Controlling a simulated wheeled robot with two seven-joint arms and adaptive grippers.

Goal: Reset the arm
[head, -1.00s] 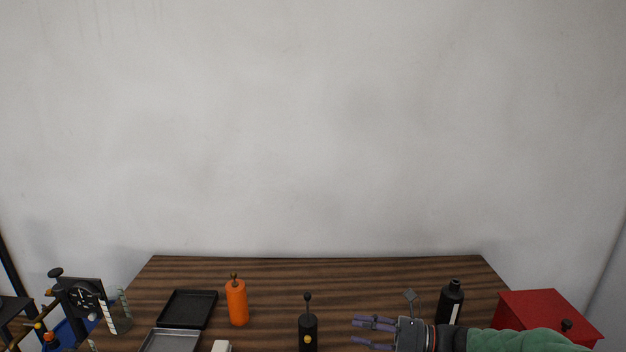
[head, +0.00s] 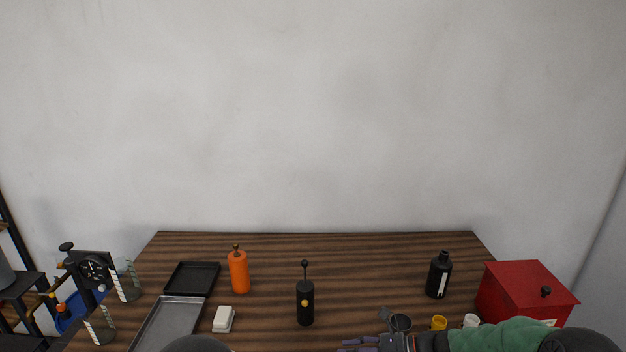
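My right gripper (head: 360,345) is at the bottom edge of the head view, and its arm comes in from the right in a green sleeve. Only its purple fingers show in part, over the front of the wooden table (head: 350,250). The fingertips are cut by the picture's edge, so their opening is hard to judge. Nothing can be seen held in it. My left gripper is not in view.
An orange bottle (head: 239,272), a black cylinder with a knob (head: 305,303) and a black bottle (head: 439,275) stand on the table. A red box (head: 523,292) is at the right. Trays (head: 167,325), a white block (head: 223,319), a gauge device (head: 94,270) and glassware are left. Small cups (head: 439,323) stand near my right arm.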

